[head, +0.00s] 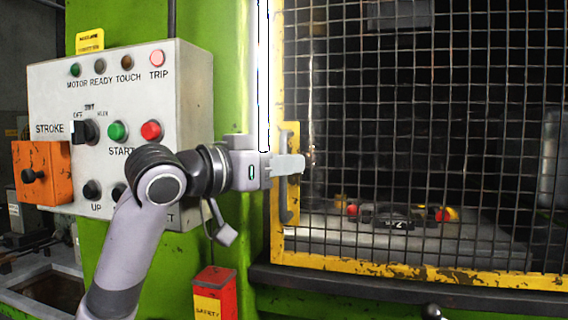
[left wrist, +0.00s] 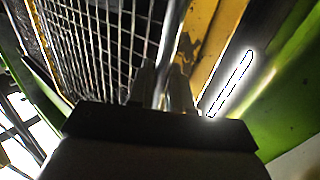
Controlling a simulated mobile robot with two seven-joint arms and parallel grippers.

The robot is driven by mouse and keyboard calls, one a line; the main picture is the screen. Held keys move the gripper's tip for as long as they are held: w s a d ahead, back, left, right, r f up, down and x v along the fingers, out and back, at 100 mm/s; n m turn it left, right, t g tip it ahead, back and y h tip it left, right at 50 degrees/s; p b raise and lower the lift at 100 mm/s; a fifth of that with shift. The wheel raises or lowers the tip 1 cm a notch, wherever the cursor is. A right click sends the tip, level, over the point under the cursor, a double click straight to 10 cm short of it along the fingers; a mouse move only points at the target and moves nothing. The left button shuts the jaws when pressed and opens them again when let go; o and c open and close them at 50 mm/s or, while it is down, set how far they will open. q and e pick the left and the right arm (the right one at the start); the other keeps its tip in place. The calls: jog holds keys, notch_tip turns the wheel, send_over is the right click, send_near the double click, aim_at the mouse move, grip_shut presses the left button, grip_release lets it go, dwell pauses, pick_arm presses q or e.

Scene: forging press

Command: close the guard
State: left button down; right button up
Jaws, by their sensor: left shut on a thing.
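The guard is a dark wire mesh panel in a yellow frame (head: 400,272), worn at the edges. It stands in front of the press opening in the head view, its left edge beside the green column. The mesh also shows in the left wrist view (left wrist: 95,35). A grey upright bar handle (head: 285,207) is on a yellow plate at the guard's left edge. My left gripper (head: 292,166) is shut on this handle, around its middle. In the left wrist view the fingers (left wrist: 162,88) are on either side of the bar (left wrist: 170,50). My right gripper is not in view.
A white control panel (head: 190,75) with buttons stands left of the guard, behind my left arm. An orange box (head: 42,172) is on its left. A red safety box (head: 214,292) is below. Behind the mesh is a grey press bed (head: 350,236) with red and yellow parts.

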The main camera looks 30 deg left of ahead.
pick_arm(q)
jog(key=c, duration=1.2)
grip_release()
jog(key=shift+c, duration=0.2)
jog(key=b+v, duration=0.1)
jog(key=v, duration=0.6)
jog(key=shift+b, duration=0.4)
jog(key=shift+s, duration=0.1)
